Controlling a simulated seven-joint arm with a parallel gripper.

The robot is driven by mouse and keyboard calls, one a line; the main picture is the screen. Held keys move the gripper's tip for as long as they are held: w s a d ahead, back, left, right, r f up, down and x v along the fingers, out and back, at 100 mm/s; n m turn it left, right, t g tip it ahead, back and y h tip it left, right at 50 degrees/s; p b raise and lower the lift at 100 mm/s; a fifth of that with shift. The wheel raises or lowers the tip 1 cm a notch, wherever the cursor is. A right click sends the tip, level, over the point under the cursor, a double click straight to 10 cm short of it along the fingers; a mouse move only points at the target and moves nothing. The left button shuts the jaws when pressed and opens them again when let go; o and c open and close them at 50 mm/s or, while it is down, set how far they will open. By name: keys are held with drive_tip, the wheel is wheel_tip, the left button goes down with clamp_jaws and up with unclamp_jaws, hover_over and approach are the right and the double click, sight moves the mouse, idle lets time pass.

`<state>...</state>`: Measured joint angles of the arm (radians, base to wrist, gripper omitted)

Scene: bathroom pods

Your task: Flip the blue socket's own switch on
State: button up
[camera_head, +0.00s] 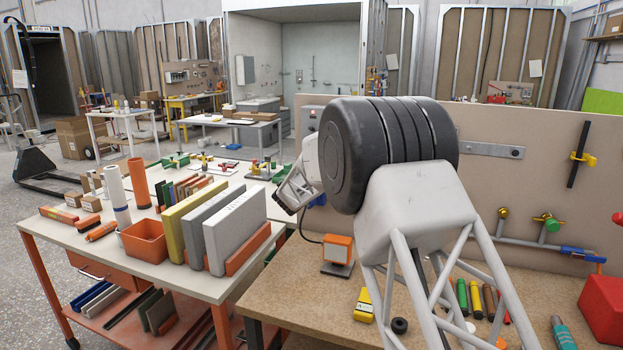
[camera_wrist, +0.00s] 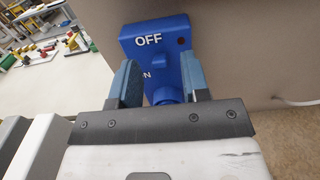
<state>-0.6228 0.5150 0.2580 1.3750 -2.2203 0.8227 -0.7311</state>
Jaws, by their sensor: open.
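The blue socket (camera_wrist: 155,45) is fixed to the beige board in the wrist view. It carries the word OFF, a small dark red dot to the right of it, and a partly covered ON marking lower down. A round blue part (camera_wrist: 168,95) sticks out low on the socket; I cannot tell whether it is the switch. My gripper (camera_wrist: 162,82) is open and empty, its two blue-grey fingers on either side of the socket's lower part. I cannot tell whether they touch it. In the head view only a small blue patch (camera_head: 318,200) shows beside my gripper (camera_head: 283,206).
The board (camera_head: 480,185) stands behind the brown bench (camera_head: 300,290). An orange-framed box (camera_head: 338,250) with a cable stands below my wrist. A yellow device (camera_head: 363,306) lies in front. A cart with upright panels (camera_head: 232,230) stands left. A white cable (camera_wrist: 298,102) runs right of the socket.

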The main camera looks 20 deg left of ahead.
drive_tip(key=shift+w, duration=0.45)
clamp_jaws()
drive_tip(key=shift+f, duration=0.1)
drive_tip(key=shift+s+f+t, duration=0.1)
drive_tip(key=shift+f+t, duration=0.1)
drive_tip(key=shift+t, duration=0.55)
drive_tip(key=shift+f+t, duration=0.2)
drive_tip(key=shift+t, duration=0.55)
